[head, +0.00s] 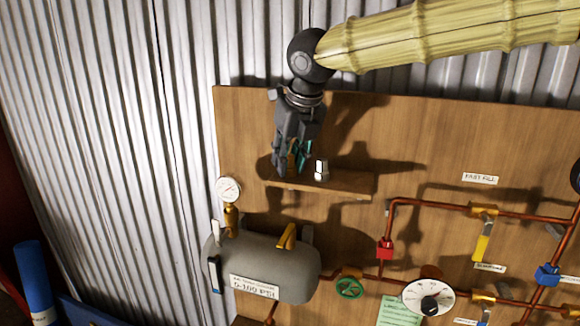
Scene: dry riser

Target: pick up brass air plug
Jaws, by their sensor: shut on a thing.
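My gripper (291,163) points down at the left part of a small wooden shelf (350,182) on the wooden board. Its dark fingers with teal pads are shut on the brass air plug (292,160). Only a small golden patch of the plug shows between the fingers; the rest is hidden. I cannot tell whether the plug touches the shelf or is just above it.
A silver-white fitting (321,169) stands on the shelf close to the right of my gripper. Below are a grey tank (265,265) with a pressure gauge (229,189), and red-brown pipes (430,199) with valves at the right. The shelf's right end is clear.

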